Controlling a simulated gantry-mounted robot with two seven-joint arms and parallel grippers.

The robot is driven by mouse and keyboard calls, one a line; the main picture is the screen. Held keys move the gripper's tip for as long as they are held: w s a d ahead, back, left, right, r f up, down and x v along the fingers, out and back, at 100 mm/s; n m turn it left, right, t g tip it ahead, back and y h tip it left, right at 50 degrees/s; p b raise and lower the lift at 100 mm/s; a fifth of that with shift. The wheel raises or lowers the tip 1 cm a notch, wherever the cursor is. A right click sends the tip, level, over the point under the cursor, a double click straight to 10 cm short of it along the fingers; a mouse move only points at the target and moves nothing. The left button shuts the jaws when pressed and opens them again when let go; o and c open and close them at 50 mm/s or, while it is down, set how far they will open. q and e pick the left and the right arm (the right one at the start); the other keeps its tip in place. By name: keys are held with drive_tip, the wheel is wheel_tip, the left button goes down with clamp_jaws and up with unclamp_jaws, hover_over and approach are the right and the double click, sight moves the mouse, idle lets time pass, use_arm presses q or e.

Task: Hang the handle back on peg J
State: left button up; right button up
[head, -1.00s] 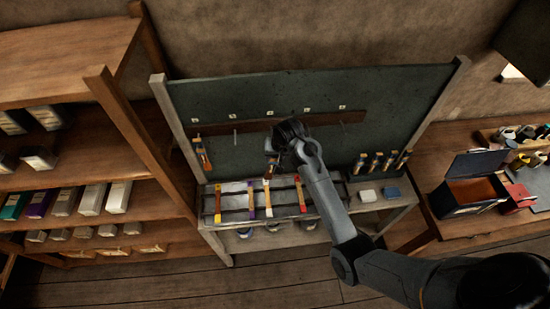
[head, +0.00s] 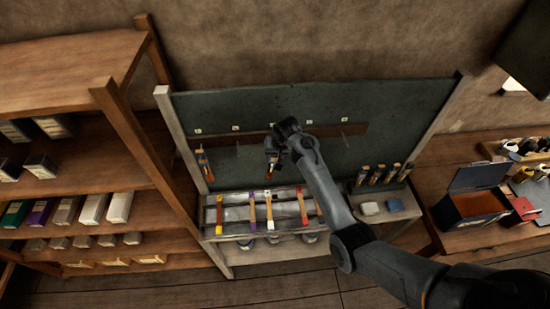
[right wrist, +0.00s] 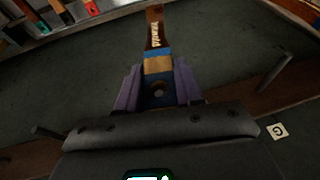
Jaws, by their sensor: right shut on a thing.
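My right gripper (head: 272,148) is shut on a handle (head: 270,172) in front of the middle of the green board. In the right wrist view, the gripper's purple jaws (right wrist: 158,88) clasp the handle (right wrist: 155,32), which has a brown lettered end and tan and blue bands. A bare peg (right wrist: 276,72) stands out to the right of the jaws, near a white tag marked G (right wrist: 277,131). Another peg (right wrist: 45,132) shows at lower left. In the head view the tag letters are too small to read, so I cannot tell which peg is J. My left gripper is out of view.
A similar handle (head: 203,164) hangs at the board's left end. Several coloured handles lie across a grey tray (head: 285,213) below. A shelf unit (head: 130,95) stands left.

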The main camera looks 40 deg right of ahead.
drive_tip(key=shift+w+d, duration=0.35)
drive_tip(key=shift+w, duration=0.1)
drive_tip(key=shift+w+d, duration=0.35)
drive_tip(key=shift+w, duration=0.2)
drive_tip(key=shift+f, duration=0.2)
